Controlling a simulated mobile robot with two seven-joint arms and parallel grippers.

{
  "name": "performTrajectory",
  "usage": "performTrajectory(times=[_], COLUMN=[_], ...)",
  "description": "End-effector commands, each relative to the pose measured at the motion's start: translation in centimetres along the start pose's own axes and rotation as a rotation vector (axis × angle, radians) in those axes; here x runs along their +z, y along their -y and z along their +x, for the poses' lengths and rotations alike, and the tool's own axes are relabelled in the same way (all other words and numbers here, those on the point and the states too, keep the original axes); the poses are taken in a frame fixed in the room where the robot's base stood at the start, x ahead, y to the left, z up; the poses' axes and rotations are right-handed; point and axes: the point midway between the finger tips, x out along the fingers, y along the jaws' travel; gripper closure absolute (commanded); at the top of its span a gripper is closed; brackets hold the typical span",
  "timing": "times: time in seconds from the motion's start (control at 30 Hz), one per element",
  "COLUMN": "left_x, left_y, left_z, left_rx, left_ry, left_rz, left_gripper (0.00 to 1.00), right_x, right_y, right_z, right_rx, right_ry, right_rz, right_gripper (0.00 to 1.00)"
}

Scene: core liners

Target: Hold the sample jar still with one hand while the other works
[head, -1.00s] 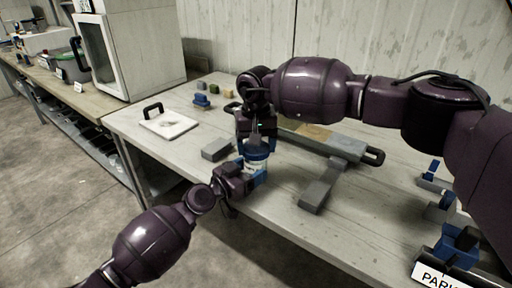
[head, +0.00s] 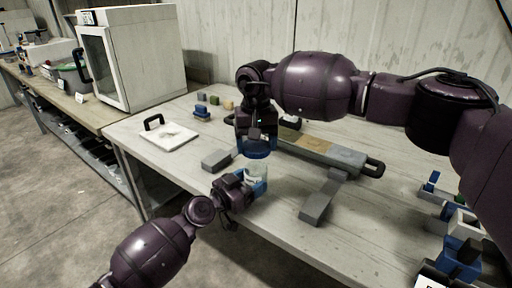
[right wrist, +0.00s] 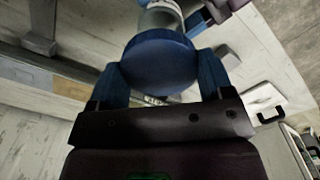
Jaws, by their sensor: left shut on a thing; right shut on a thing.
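The sample jar (head: 256,172) is a clear jar standing upright near the table's front edge in the head view. My left gripper (head: 250,187) is shut on its side, low on the jar. The blue lid (head: 257,152) is above the jar's mouth, and my right gripper (head: 256,139) is shut on it from above. In the right wrist view the round blue lid (right wrist: 158,62) sits between both blue fingers, with part of the jar (right wrist: 160,16) beyond it. The lid looks raised off the jar; the jar's rim is partly hidden.
A long grey tray (head: 372,169) with tan and grey sections lies behind the jar. A grey bar (head: 322,198) and a grey block (head: 216,160) flank it. A white board with a black handle (head: 165,137) lies left. Blue fixtures (head: 462,250) stand at the right.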

Motion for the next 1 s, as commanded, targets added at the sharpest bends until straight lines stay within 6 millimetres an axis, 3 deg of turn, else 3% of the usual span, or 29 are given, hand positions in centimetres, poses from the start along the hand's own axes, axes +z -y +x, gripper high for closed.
performTrajectory(times=[0.03, 0.07, 0.23, 0.63, 1.0], left_x=[0.0, 0.0, 0.0, 0.1, 0.3], left_y=[0.0, 0.0, 0.0, 0.1, 0.1], left_z=[0.0, 0.0, 0.0, -0.8, -7.3], left_rx=[0.0, 0.0, 0.0, -0.001, -0.001], left_ry=[0.0, 0.0, 0.0, 0.001, 0.003], left_rz=[0.0, 0.0, 0.0, 0.001, -0.001], left_gripper=[1.0, 0.3, 0.05, 0.05, 0.05], right_x=[0.0, 0.0, 0.0, 0.0, 0.0], right_y=[0.0, 0.0, 0.0, 0.0, 0.0], right_z=[0.0, 0.0, 0.0, -0.1, 0.4], right_rx=[0.0, 0.0, 0.0, 0.0, 0.0], right_ry=[0.0, 0.0, 0.0, -0.001, 0.004], right_rz=[0.0, 0.0, 0.0, 0.0, 0.0], right_gripper=[0.55, 0.55, 0.55, 0.55, 0.55])
